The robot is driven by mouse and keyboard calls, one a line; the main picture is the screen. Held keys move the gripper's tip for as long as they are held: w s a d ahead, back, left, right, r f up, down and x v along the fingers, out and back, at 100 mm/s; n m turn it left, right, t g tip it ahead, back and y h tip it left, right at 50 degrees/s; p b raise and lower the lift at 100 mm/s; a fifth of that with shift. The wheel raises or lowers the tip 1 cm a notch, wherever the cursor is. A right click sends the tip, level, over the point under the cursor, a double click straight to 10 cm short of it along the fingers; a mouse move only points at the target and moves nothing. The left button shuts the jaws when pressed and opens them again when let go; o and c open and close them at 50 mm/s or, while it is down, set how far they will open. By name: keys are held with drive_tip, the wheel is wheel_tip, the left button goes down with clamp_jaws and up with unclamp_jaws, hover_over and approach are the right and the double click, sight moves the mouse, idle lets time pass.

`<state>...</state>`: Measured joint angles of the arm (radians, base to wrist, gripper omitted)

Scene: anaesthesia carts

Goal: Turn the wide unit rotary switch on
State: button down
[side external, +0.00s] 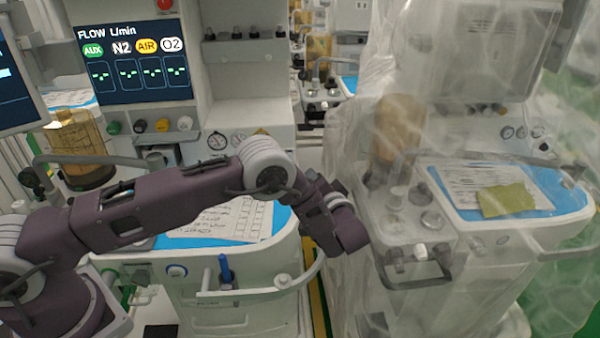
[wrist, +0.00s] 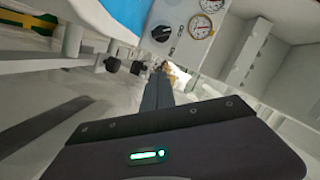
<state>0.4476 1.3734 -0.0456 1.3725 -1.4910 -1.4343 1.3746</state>
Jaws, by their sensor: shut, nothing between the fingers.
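In the wrist view a black rotary knob (wrist: 162,33) sits on a pale panel (wrist: 181,42) with small markings beside it. It looks like a rotary switch, but I cannot tell whether it is the wide unit's switch or which way it is set. My gripper (wrist: 158,80) is shut and empty; its dark fingers point into the picture below the knob and appear apart from it. In the side external view the end of my arm is between the two carts, and the fingertips are hidden.
An uncovered cart (side external: 245,85) with a lit flow display (side external: 135,60) stands at left. A cart under clear plastic (side external: 455,130) stands close at right. A curved rail (side external: 255,295) runs below my arm. Two gauges (wrist: 200,26) sit beside the knob. The gap between carts is narrow.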

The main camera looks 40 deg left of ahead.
drive_tip(key=w+a+f, duration=0.1)
drive_tip(key=a, duration=0.2)
drive_tip(key=w+a, duration=0.1)
drive_tip(key=a, duration=0.2)
drive_tip(key=w+a+f, duration=0.1)
drive_tip(key=a, duration=0.2)
drive_tip(key=shift+w+f, duration=0.15)
drive_tip(key=shift+f, duration=0.2)
drive_tip(key=shift+s+a+f, duration=0.35)
